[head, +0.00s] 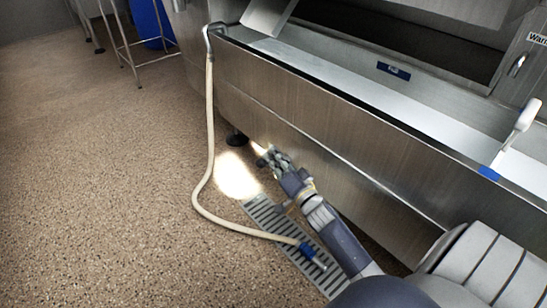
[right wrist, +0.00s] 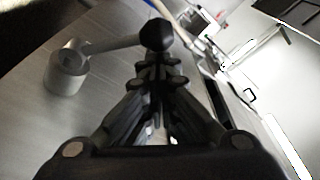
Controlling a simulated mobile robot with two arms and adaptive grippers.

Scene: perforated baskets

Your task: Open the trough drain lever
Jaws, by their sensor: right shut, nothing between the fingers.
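In the right wrist view a lever with a grey arm and a round black knob (right wrist: 156,34) reaches out from a grey cylindrical hub (right wrist: 67,70) on a metal face. My right gripper (right wrist: 160,62) is shut and empty, its fingertips right at the knob; I cannot tell whether they touch it. In the head view my right gripper (head: 268,156) is low in front of the steel trough (head: 290,105), near the floor. The lever is not clear there. My left gripper is not in view.
A cream hose (head: 210,130) hangs from the trough's corner and lies across the floor grate (head: 268,215), ending in a blue nozzle (head: 308,251).

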